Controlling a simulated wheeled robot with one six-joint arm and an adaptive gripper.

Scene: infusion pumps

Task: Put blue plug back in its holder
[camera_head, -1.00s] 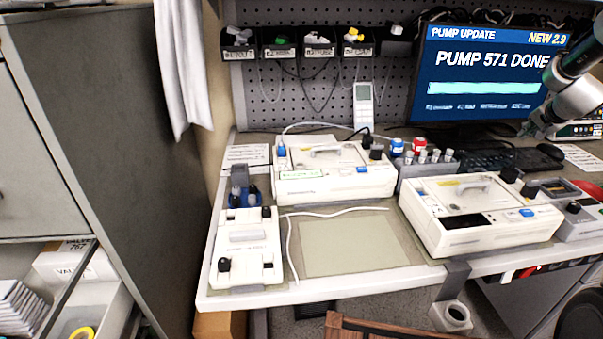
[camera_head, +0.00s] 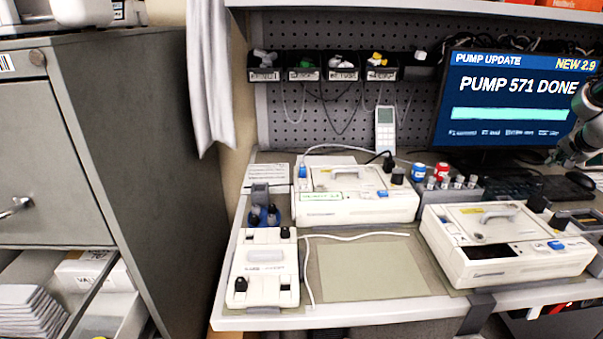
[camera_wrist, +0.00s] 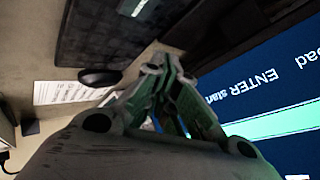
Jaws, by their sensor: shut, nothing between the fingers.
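A blue plug (camera_head: 302,171) stands upright at the left end of the rear white pump (camera_head: 360,205), with a white cable rising from its top. A dark blue holder (camera_head: 272,218) with dark plugs in it stands at the left, behind the small white device; I cannot tell whether it is the blue plug's holder. My gripper (camera_head: 556,157) is at the right edge in the head view, in front of the monitor and far from the blue plug. In the wrist view my gripper (camera_wrist: 158,62) is shut and empty, with green inner pads.
A second white pump (camera_head: 505,243) stands front right. The monitor (camera_head: 515,100) is close beside my gripper. A mouse (camera_wrist: 100,76) and paper (camera_wrist: 72,93) show below it. Labelled black bins (camera_head: 343,74) hang on the pegboard. A mat (camera_head: 372,270) lies clear at the front middle.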

